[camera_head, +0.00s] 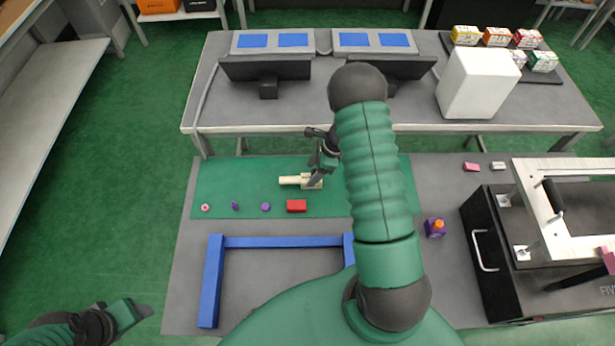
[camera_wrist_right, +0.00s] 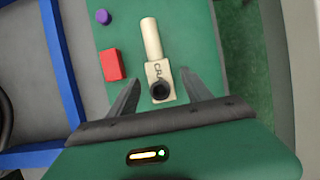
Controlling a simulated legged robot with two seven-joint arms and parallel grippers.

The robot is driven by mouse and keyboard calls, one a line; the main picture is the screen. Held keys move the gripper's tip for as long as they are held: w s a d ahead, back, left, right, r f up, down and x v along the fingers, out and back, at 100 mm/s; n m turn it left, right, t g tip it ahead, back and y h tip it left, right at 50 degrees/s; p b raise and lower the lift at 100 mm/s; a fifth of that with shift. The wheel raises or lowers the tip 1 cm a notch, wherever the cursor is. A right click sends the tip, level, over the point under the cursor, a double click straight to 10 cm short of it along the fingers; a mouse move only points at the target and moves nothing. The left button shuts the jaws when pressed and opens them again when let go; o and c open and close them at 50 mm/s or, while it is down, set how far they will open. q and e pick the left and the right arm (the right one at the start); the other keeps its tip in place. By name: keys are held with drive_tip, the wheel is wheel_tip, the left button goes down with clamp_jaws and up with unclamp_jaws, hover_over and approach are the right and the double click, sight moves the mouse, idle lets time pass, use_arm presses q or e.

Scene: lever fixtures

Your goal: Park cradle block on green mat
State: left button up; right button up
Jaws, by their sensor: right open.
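The cream cradle block (camera_head: 292,180) lies on the green mat (camera_head: 235,172), with a narrow cylindrical arm at one end. My right gripper (camera_head: 318,178) is over the block's wide end. Its open fingers (camera_wrist_right: 161,82) stand on either side of that end, and I cannot tell whether they touch it. My left gripper (camera_head: 128,312) is at the lower left, away from the mat; its jaw opening is unclear.
A red block (camera_head: 296,206), purple pieces (camera_head: 266,207) and a pink ring (camera_head: 206,207) lie on the mat. A blue frame (camera_head: 285,241) stands in front. A black case (camera_head: 490,255) with a white frame is at right. A desk with monitors (camera_head: 265,70) is behind.

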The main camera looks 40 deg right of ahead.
drive_tip(key=v, duration=0.4)
drive_tip(key=a+v, duration=0.1)
drive_tip(key=v, duration=0.1)
drive_tip(key=shift+r, duration=0.15)
drive_tip(key=shift+s+r, duration=0.1)
drive_tip(key=shift+r, duration=0.25)
use_arm(q)
drive_tip(key=shift+a+r+p, duration=0.25)
drive_tip(key=shift+r+p, duration=0.3)
drive_tip(key=shift+a+r+p, duration=0.25)
drive_tip(key=shift+r+p, duration=0.3)
use_arm(e)
drive_tip(key=s+a+r+n+h, duration=0.1)
drive_tip(key=s+a+r+n, duration=0.2)
drive_tip(key=a+n, duration=0.4)
drive_tip(key=s+a+r+n+h, duration=0.1)
drive_tip(key=s+a+r+n, duration=0.2)
drive_tip(key=a+r+n, duration=0.3)
drive_tip(key=s+a+r+n+h, duration=0.1)
drive_tip(key=s+a+r+n, duration=0.2)
drive_tip(key=n, duration=1)
drive_tip(key=shift+s+a+r, duration=0.3)
drive_tip(key=shift+a+r, duration=0.7)
drive_tip(key=shift+a, duration=1.9)
